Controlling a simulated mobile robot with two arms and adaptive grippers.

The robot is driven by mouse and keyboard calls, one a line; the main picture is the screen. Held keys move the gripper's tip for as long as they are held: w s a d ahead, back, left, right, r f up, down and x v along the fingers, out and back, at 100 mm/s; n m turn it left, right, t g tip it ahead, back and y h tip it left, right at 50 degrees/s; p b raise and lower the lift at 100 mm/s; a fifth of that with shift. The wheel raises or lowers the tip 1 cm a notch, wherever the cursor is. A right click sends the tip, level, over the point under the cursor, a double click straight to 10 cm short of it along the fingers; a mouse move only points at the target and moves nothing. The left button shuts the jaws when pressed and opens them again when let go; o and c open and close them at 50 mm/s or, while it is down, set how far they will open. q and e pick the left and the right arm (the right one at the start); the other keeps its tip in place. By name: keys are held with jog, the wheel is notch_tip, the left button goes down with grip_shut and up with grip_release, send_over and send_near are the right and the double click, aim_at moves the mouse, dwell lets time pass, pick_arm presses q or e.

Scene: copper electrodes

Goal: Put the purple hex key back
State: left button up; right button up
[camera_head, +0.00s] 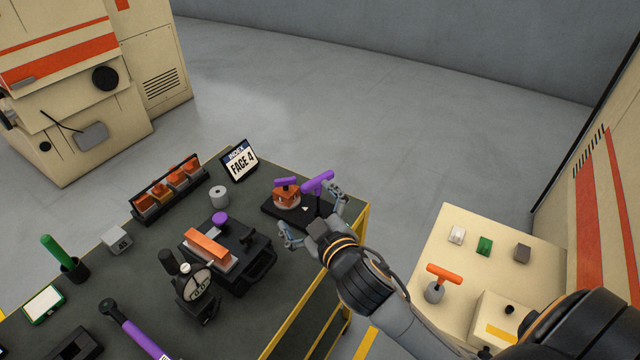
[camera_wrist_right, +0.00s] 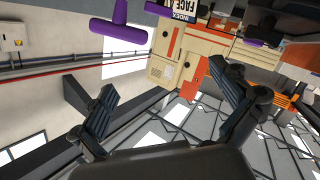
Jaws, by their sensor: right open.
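The purple hex key (camera_head: 318,182) has a T-shaped handle. It stands upright at the right end of a small black base (camera_head: 270,210) near the table's far right corner; its lower end is hidden. My right gripper (camera_head: 316,214) is open and empty, with its fingers spread on the near side of the key. In the right wrist view the purple handle (camera_wrist_right: 120,27) is at the upper left, beyond the fingers (camera_wrist_right: 165,88) and not between them. A copper block (camera_head: 286,195) with a smaller purple piece (camera_head: 285,181) sits on the same base. My left gripper is out of view.
An INDEX sign (camera_head: 240,161), a grey cylinder (camera_head: 219,196) and a rack of copper electrodes (camera_head: 170,190) stand to the left. A black vise (camera_head: 240,265) with a copper-topped piece is nearer. A cream bench (camera_head: 450,250) stands right, beyond a gap.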

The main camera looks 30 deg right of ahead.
jog(key=w+a+r+n+t+y, duration=0.1)
jog(key=a+r+n+t+y, duration=0.15)
jog(key=r, duration=0.35)
jog(key=w+a+r+n+t+y, duration=0.2)
jog(key=r+n, duration=0.1)
jog(key=r, duration=0.2)
jog(key=s+a+r+n+g+y, duration=0.4)
jog(key=a+r+n+g+y, duration=0.6)
jog(key=n+y, duration=0.7)
jog(key=n+g+h, duration=0.6)
jog(key=n+h, duration=0.4)
jog(key=h, duration=1)
send_near(318, 178)
jog(key=x, duration=0.1)
jog(key=p+x, duration=0.1)
jog(key=x, duration=0.2)
jog(key=shift+s+f+p, duration=0.25)
jog(key=shift+f+p, duration=0.1)
jog(key=shift+f, duration=0.2)
jog(key=shift+w+a+f+p, duration=0.15)
jog(key=shift+w+f+p, duration=0.15)
jog(key=shift+f+p, duration=0.05)
jog(key=p+x, duration=0.1)
jog(key=x, duration=0.2)
jog(key=shift+w+f+p, duration=0.25)
jog(key=shift+w+p, duration=0.1)
jog(key=shift+w, duration=0.05)
jog(key=shift+w+f, duration=0.2)
jog(key=shift+f, duration=0.25)
